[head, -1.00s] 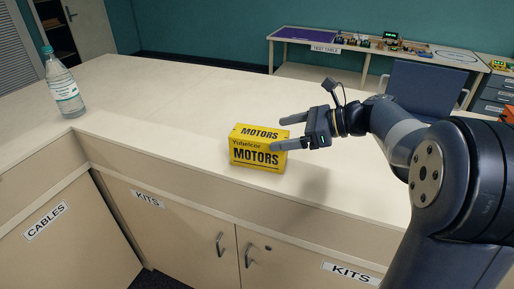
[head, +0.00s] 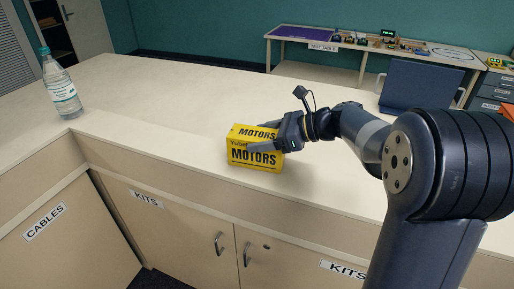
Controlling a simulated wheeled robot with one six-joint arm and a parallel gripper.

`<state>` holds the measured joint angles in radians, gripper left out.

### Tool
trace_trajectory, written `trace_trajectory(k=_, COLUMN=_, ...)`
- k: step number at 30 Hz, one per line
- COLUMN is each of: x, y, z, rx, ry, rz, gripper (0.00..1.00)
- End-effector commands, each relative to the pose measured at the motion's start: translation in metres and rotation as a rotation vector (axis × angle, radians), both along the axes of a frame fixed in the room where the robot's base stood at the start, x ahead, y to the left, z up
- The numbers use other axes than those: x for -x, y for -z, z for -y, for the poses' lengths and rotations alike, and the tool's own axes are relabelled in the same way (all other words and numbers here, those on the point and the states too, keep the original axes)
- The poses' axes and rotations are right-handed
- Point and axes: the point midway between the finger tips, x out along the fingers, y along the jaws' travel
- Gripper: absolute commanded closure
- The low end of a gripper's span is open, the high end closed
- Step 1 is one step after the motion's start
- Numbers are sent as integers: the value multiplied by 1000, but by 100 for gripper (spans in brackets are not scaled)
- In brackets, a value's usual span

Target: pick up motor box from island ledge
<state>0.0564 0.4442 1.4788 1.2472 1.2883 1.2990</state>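The yellow motor box (head: 252,155), with black "MOTORS" lettering, sits on the pale island ledge (head: 175,135) near its front edge. My gripper (head: 262,138) reaches in from the right at the box's right end. The other finger is at the far side, partly hidden behind the box's top. The fingers are spread apart with the box's right part between them. I cannot tell whether they touch it.
A clear water bottle (head: 61,84) stands at the left corner of the ledge. Cabinets labelled KITS and CABLES are below. The ledge around the box is clear.

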Motion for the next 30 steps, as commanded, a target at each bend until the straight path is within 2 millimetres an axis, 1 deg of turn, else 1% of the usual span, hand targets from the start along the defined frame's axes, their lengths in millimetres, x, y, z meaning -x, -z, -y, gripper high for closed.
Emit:
trace_trajectory(k=1, x=0, y=0, z=0, rx=0, ry=0, rz=0, gripper=35)
trace_trajectory(k=2, x=0, y=0, z=0, rx=0, ry=0, rz=0, gripper=37)
trace_trajectory(k=19, x=0, y=-2, z=0, rx=-1, ry=0, rz=3, gripper=84)
trace_trajectory(k=20, x=0, y=-2, z=0, rx=-1, ry=0, rz=3, gripper=85)
trace_trajectory(k=26, x=0, y=-6, z=0, rx=-2, ry=-1, rz=5, gripper=85)
trace_trajectory(k=29, x=0, y=-18, z=0, rx=-2, ry=0, rz=7, gripper=85)
trace_trajectory(k=30, x=0, y=-25, z=0, rx=-1, ry=-1, rz=9, gripper=85)
